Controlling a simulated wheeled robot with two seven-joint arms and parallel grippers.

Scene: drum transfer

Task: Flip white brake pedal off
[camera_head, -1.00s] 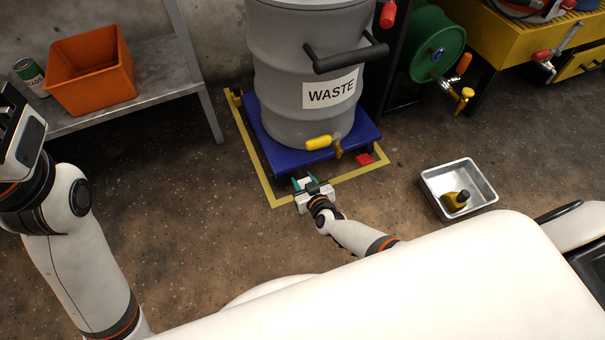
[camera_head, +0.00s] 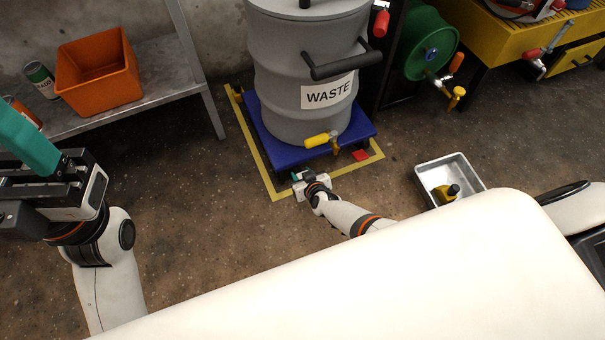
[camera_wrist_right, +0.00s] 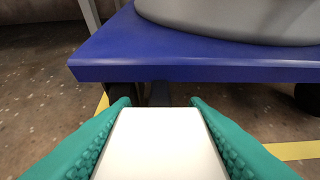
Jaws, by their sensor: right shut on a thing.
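The white brake pedal (camera_wrist_right: 160,145) fills the space between the two teal fingers of my right gripper (camera_wrist_right: 160,108) in the wrist view. The fingers are shut on its sides. In the head view my right gripper (camera_head: 303,180) is low at the front edge of the blue drum dolly (camera_head: 268,148); the pedal cannot be told apart from the white gripper body there. The dolly carries the grey WASTE drum (camera_head: 300,65). My left gripper (camera_head: 20,185) is at the left picture edge, its teal fingers apart and partly cut off, far from the dolly.
A red pedal (camera_head: 361,155) is at the dolly's front right. Yellow tape (camera_head: 262,172) borders the dolly. A metal tray (camera_head: 470,178) with a yellow-and-black item lies to the right. A grey shelf (camera_head: 165,85) with an orange bin (camera_head: 98,72) stands left. Floor between is clear.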

